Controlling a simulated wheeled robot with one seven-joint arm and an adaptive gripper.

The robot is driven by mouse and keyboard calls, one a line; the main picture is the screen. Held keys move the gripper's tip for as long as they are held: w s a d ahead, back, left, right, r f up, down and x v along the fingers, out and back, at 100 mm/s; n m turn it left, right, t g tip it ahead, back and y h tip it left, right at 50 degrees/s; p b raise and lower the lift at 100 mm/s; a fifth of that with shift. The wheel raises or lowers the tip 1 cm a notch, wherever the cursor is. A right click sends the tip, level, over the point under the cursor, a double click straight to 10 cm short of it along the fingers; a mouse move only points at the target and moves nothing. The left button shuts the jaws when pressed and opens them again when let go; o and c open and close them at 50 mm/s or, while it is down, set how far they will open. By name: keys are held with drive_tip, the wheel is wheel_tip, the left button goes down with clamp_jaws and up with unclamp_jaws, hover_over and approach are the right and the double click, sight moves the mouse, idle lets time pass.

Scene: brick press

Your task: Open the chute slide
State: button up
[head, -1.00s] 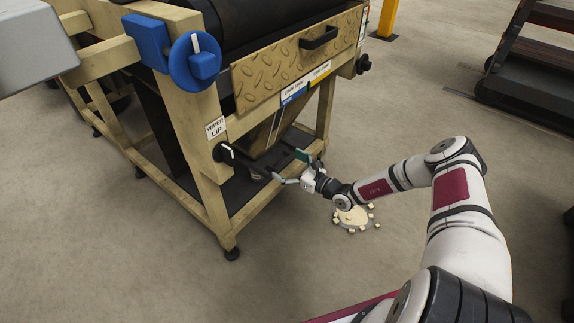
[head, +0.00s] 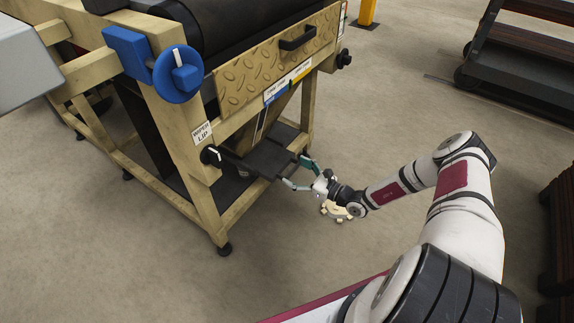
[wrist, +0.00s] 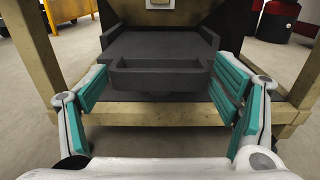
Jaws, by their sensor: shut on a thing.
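The chute slide (head: 268,158) is a dark grey flat tray low in the front of the wooden press frame, and it sticks out past the frame. The wrist view shows its flat bed (wrist: 155,45) with low side walls and a raised front bar (wrist: 155,80). My gripper (head: 298,173) is at the slide's outer end, with one finger on each side of it. In the wrist view, the teal finger pads of my gripper (wrist: 160,86) flank the front bar, shut on it. The slide's inner end is hidden under the press.
A wooden cross rail (wrist: 140,113) runs below the slide. A blue hand knob (head: 178,75) and a black knob (head: 210,155) sit on the front post. A dark rack (head: 520,60) stands back right.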

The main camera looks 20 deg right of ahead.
drive_tip(key=o, duration=1.7)
drive_tip(key=shift+c, duration=0.2)
drive_tip(key=v, duration=1.2)
